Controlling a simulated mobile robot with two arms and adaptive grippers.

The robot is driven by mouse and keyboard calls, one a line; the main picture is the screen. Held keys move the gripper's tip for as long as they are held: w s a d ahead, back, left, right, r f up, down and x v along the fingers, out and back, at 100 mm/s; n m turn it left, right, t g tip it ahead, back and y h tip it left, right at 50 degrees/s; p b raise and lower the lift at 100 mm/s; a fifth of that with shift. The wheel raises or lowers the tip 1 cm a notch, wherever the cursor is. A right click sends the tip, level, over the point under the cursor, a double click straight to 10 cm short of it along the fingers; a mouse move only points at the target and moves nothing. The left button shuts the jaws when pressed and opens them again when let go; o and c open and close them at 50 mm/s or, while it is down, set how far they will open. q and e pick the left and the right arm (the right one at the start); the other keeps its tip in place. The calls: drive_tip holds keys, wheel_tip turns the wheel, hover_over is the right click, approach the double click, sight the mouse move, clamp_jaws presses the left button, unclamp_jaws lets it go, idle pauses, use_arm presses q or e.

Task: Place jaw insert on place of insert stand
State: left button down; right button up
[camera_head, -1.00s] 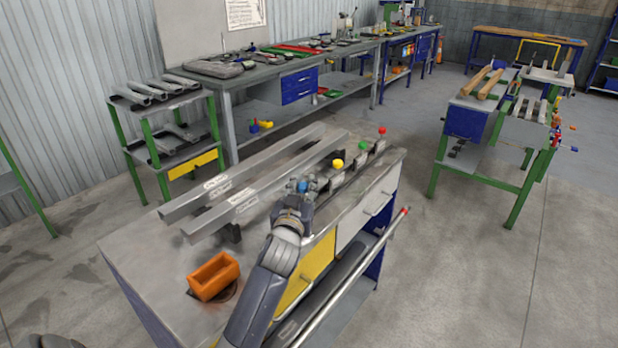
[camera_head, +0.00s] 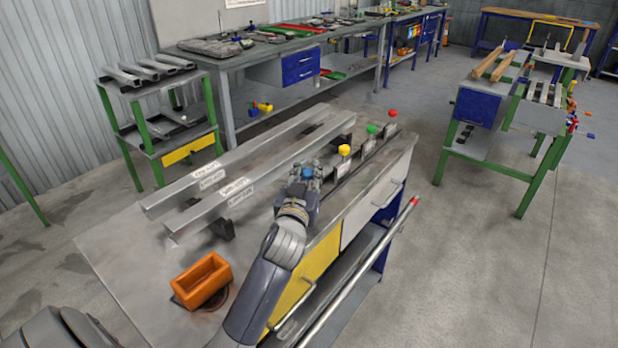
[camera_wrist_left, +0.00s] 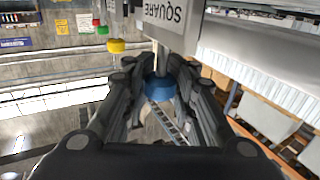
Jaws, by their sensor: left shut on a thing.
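My left gripper (camera_head: 306,174) is shut on a blue-topped piece, which I take to be the jaw insert (camera_head: 307,172). Its blue round top also shows between the fingers in the left wrist view (camera_wrist_left: 158,88); the fingers hide much of the rest. In the head view it is over the right side of the workbench, just left of a row of small grey holders. The row carries a yellow knob (camera_head: 344,150), a green knob (camera_head: 372,129) and a red knob (camera_head: 393,113). I cannot tell whether the held piece touches a holder. My right gripper is not in view.
Two long grey bars (camera_head: 270,165) lie on dark supports across the workbench (camera_head: 120,250), close left of my gripper. A long rod (camera_head: 350,290) runs along the right side.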

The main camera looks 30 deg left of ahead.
use_arm(q)
drive_tip(key=shift+s+d+r, duration=0.15)
drive_tip(key=shift+s, duration=0.05)
drive_tip(key=c, duration=1.7)
unclamp_jaws()
drive_tip(key=shift+f, duration=0.2)
drive_tip(key=o, duration=0.4)
drive_tip(key=shift+r, duration=0.1)
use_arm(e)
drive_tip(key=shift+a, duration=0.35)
use_arm(q)
drive_tip(key=shift+s+d, duration=0.1)
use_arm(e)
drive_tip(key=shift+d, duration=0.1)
use_arm(q)
drive_tip(key=b+v, duration=0.1)
drive_tip(key=v, duration=1)
drive_tip(key=shift+s+d+b, duration=0.1)
drive_tip(key=shift+s+b, duration=0.25)
drive_tip(key=shift+s, duration=0.05)
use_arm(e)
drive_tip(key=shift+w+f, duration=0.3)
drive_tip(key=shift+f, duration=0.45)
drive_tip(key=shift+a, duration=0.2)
